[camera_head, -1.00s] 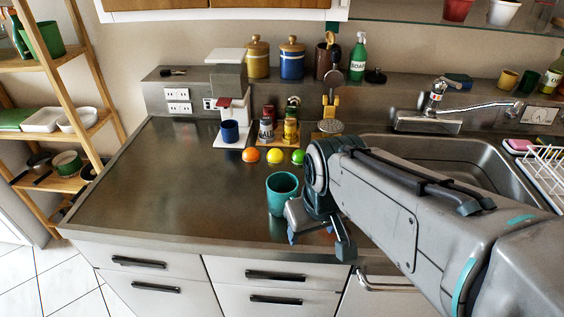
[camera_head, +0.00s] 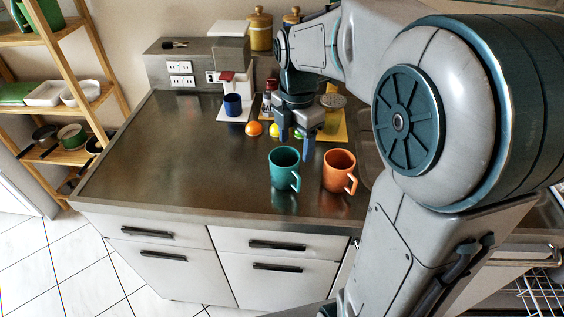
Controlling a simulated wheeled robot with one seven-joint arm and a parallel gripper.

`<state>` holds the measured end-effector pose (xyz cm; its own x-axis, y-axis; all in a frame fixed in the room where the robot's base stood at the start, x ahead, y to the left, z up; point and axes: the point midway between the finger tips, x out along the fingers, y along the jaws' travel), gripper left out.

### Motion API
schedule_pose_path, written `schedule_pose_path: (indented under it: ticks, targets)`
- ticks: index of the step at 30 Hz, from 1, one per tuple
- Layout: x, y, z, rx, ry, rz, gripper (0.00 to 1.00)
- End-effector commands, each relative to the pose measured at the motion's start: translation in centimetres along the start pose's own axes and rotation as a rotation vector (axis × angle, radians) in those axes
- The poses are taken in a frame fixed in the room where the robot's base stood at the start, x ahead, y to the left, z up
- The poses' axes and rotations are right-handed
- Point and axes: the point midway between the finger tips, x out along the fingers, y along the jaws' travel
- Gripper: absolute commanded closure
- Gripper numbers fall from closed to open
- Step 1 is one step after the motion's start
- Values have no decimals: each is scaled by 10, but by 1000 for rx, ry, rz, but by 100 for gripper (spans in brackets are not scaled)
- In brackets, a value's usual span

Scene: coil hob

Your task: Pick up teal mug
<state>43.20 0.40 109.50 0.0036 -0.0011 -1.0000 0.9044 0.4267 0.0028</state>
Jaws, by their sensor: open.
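The teal mug (camera_head: 283,168) stands upright on the steel counter near its front edge, with its handle toward the lower right. My gripper (camera_head: 296,146) points down, its fingers apart and nothing seen between them. In the picture its fingertips lie just at and behind the teal mug's upper right rim. I cannot tell whether they touch it. My arm comes in from the right.
An orange mug (camera_head: 338,170) stands close to the right of the teal mug. An orange ball (camera_head: 254,129) and a yellow ball lie behind. A blue mug (camera_head: 233,104) sits at the coffee machine (camera_head: 238,75). The steel counter (camera_head: 170,150) is clear on the left.

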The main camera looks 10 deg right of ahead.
Motion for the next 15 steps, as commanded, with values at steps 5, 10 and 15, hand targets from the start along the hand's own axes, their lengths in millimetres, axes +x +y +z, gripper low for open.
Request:
schedule_pose_path:
  ticks: [5, 10, 15]
  targets:
    - [10, 4, 1, -62, 4, -9, 38]
    - [43, 3, 1, -63, 6, -12, 38]
    - [73, 3, 1, -62, 5, -10, 38]
